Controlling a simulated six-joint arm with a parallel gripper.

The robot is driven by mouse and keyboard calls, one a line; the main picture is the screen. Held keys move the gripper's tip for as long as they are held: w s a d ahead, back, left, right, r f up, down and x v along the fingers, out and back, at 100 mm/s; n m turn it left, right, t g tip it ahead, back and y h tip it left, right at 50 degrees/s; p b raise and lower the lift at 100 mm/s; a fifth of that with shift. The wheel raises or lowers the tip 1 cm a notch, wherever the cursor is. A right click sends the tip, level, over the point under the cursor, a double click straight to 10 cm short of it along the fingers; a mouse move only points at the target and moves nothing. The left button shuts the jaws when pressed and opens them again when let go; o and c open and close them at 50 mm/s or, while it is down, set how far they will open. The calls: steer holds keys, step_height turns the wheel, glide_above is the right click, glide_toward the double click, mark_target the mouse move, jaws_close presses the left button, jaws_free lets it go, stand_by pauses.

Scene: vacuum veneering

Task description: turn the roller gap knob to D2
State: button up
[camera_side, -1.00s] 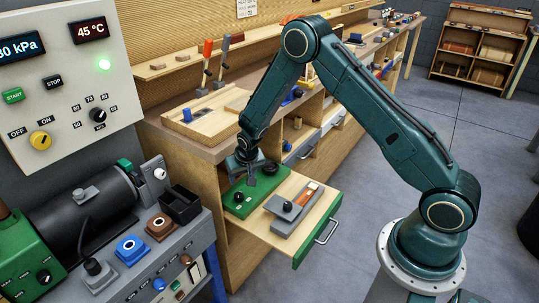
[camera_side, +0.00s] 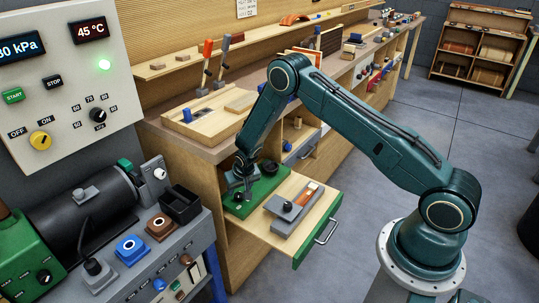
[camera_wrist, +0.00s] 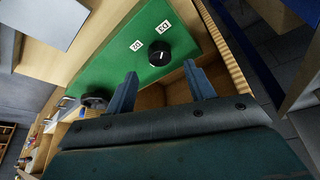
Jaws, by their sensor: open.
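A round black knob (camera_wrist: 160,53) with a white pointer line stands on a green panel (camera_wrist: 125,62). In the side view the same knob (camera_side: 239,197) shows at the near left end of the green panel (camera_side: 267,186). My gripper (camera_wrist: 159,75) is open, with its two blue-grey fingers apart and nothing between them. In the side view my gripper (camera_side: 238,187) is close above the knob. I cannot tell whether it touches it.
A second dark round part (camera_wrist: 96,99) sits on the green panel. A pulled-out drawer (camera_side: 322,217) with a grey tool (camera_side: 292,212) is at the right. The control box (camera_side: 75,95) and a dark cylinder (camera_side: 85,207) stand at the left.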

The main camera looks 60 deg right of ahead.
mark_target(239, 195)
steer(key=shift+x, duration=2.5)
steer(key=shift+c, duration=0.4)
steer(key=c, duration=0.9)
